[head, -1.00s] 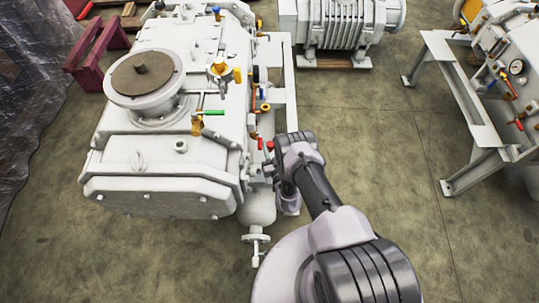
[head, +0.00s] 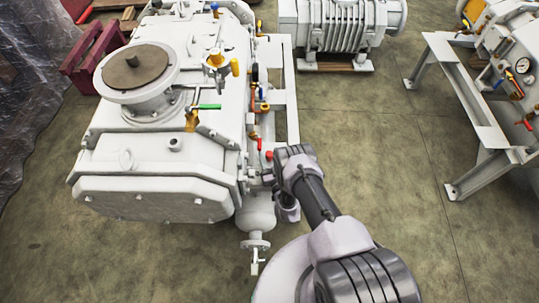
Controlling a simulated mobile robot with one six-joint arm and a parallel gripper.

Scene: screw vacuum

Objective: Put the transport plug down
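The white vacuum machine (head: 150,160) fills the left of the head view, with a round brown cover (head: 134,65) on its top flange. My arm's wrist (head: 298,165) is at the machine's right side, close to the valves and pipes there. My gripper's fingers cannot be made out behind the wrist, so whether they are open or shut does not show. I cannot pick out the transport plug. A small red part (head: 269,155) shows just left of my wrist; I cannot tell whether it is a plug or a handle.
A small tank with a drain valve (head: 255,243) hangs at the machine's front right. A ribbed white pump (head: 338,30) stands on wood at the back. A white stand (head: 468,105) with a gauge is at the right. The floor (head: 380,130) between is clear.

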